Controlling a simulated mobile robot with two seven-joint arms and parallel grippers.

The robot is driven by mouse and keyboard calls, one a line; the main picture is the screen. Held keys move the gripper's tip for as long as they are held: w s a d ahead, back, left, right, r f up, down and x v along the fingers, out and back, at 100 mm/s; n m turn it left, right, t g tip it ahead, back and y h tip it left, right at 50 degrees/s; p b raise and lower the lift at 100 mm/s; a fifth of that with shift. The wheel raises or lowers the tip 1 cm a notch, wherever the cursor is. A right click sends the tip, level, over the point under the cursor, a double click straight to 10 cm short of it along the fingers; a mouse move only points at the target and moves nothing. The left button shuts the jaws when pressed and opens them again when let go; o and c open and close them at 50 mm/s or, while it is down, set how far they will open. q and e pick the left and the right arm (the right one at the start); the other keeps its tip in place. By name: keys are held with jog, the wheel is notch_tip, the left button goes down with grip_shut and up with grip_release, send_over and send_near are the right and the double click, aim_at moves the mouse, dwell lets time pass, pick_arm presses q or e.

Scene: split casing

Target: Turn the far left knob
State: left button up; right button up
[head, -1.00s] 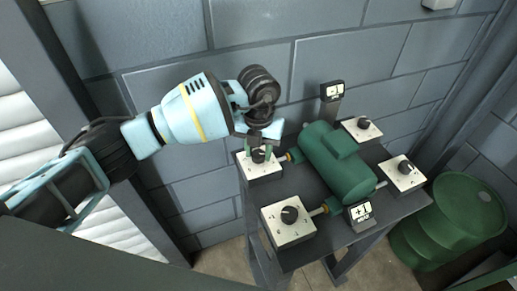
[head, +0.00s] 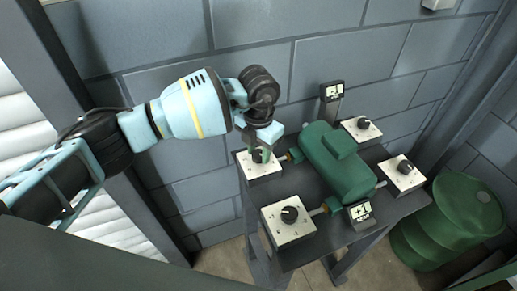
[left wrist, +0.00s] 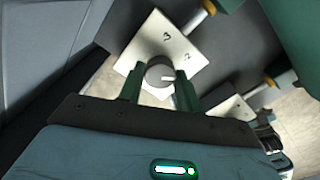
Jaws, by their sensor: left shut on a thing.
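The far left knob (head: 258,157) is a small dark knob on a white square plate (head: 262,170) at the table's back left corner. My left gripper (head: 261,154) reaches down over it from above. In the left wrist view, the green fingers of the gripper (left wrist: 159,86) stand on both sides of the round knob (left wrist: 160,74), shut on it. My right gripper is out of view.
A green casing (head: 338,165) lies in the middle of the dark table. Other knob plates stand at near left (head: 288,228), far right (head: 361,130) and near right (head: 402,175). Small signs stand behind (head: 332,91) and in front (head: 361,214). A green barrel (head: 447,220) stands right.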

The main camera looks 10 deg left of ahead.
aim_at(258, 153)
pick_arm(q)
jog(key=m, duration=0.5)
jog(key=shift+m, duration=0.3)
jog(key=shift+m+b, duration=0.3)
jog(key=shift+m, duration=0.4)
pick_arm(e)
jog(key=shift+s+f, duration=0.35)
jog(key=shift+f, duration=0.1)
pick_arm(q)
jog(key=o, duration=1)
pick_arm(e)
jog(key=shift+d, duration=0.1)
pick_arm(q)
jog(key=shift+r, duration=0.1)
notch_tip(258, 153, up, 8)
jog(key=shift+f, duration=0.15)
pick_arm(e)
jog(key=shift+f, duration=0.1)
